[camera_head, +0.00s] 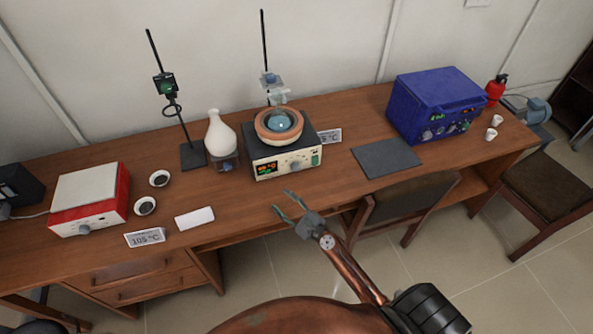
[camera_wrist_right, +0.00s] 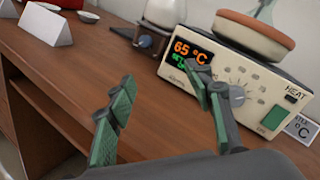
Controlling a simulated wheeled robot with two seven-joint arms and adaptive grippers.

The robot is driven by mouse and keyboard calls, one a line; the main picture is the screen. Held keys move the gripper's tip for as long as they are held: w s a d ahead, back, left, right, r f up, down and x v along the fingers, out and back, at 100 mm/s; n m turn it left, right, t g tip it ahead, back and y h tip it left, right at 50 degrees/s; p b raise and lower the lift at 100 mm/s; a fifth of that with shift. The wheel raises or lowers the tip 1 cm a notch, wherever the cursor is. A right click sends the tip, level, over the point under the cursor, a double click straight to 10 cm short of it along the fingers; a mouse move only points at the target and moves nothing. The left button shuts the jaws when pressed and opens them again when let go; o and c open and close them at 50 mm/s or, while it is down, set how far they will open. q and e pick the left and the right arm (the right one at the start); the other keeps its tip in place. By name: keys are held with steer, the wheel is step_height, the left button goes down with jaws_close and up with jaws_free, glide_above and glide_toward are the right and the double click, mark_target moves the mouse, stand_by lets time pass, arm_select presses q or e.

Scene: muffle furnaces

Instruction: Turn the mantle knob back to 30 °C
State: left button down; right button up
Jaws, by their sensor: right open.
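The heating mantle (camera_head: 283,155) stands on the wooden bench, a dark-topped box with a cream front panel. A round flask (camera_head: 279,120) sits in its orange bowl. The mantle knob (camera_head: 295,165) is on the front panel; in the right wrist view the knob (camera_wrist_right: 237,95) is partly hidden behind a fingertip. The display (camera_wrist_right: 192,52) reads 65 °C in orange, with a partly hidden green line below. My right gripper (camera_head: 284,206) is open and empty, in front of and below the panel, apart from the knob. It also shows in the right wrist view (camera_wrist_right: 160,105). My left gripper is not in view.
A white flask (camera_head: 220,135) stands left of the mantle, near a stand. A dark grey mat (camera_head: 386,158) and a blue furnace (camera_head: 436,105) are to the right. A red-and-white hotplate (camera_head: 90,198) is far left. A chair (camera_head: 405,200) stands at the bench front.

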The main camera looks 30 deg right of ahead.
mark_target(296, 168)
steer(key=w+d+m+h, duration=0.1)
steer(key=d+m+h, duration=0.1)
steer(key=d+m, duration=0.1)
steer(key=w+d+f+m+h, duration=0.1)
steer(key=w+d+m+h, duration=0.1)
steer(key=m, duration=0.4)
steer(key=w+d+m+h, duration=0.1)
steer(key=d+m+h, duration=0.3)
steer(key=d+m, duration=0.1)
steer(key=shift+w+d+f, duration=0.35)
steer(key=shift+d+f, duration=0.05)
steer(key=shift+d, duration=0.3)
steer(key=shift+m, duration=0.4)
steer(key=x, duration=0.3)
steer(key=b+x, duration=0.1)
steer(key=x, duration=0.2)
steer(key=shift+w+d, duration=0.5)
steer(key=shift+w, duration=0.35)
steer(key=shift+c, duration=0.6)
steer(key=c, duration=0.9)
steer(key=shift+a, duration=0.15)
steer(key=shift+c, duration=0.7)
